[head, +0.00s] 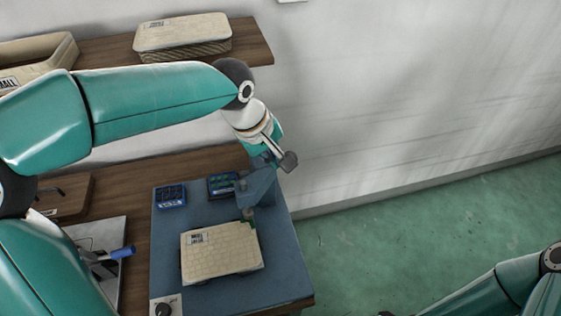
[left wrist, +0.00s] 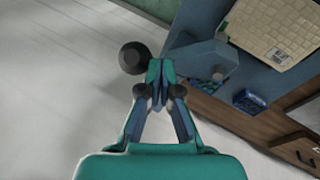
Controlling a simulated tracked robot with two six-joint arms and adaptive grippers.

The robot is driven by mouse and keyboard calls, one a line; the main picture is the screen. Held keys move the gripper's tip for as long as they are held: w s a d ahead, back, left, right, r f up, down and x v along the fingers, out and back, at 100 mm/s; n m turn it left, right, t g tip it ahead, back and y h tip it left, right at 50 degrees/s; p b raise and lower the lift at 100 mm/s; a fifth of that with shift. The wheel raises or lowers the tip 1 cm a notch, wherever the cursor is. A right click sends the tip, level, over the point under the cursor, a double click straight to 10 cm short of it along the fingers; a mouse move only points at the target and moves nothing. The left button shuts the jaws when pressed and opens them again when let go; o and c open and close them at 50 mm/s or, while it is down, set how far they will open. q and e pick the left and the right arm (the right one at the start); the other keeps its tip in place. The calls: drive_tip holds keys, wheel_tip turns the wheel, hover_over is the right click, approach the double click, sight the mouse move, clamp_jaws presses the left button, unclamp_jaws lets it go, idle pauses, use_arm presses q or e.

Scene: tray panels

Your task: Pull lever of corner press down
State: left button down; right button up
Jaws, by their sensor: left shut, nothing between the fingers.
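The corner press (head: 258,187) is a blue-grey stand at the back right of the blue work mat (head: 275,272). Its lever ends in a dark round knob (head: 289,161), which also shows in the left wrist view (left wrist: 134,57). My left gripper (head: 273,152) is beside the lever near the knob. In the left wrist view its fingertips (left wrist: 160,70) are together and empty, just right of the knob; I cannot tell if they touch it. A cream tray panel (head: 222,250) lies on the mat, with a green corner piece (head: 249,228) near the press.
Two small blue bins (head: 170,196) (head: 221,186) stand at the mat's back. A blue-handled tool (head: 122,252) sits on a metal plate at left. A shelf (head: 250,42) with a cream box (head: 183,36) hangs on the wall. Right of the bench is open floor.

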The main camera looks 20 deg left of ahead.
use_arm(q)
drive_tip(key=shift+s+d+f, duration=0.15)
drive_tip(key=shift+d+f, duration=0.2)
drive_tip(key=shift+d, duration=0.15)
drive_tip(key=shift+s+d+f, duration=0.1)
drive_tip(key=shift+d+f, duration=0.2)
drive_tip(key=shift+d, duration=0.2)
drive_tip(key=shift+s+d+f, duration=0.1)
drive_tip(key=shift+d, duration=0.05)
drive_tip(key=shift+t+b, duration=0.3)
drive_tip(key=shift+b, duration=0.1)
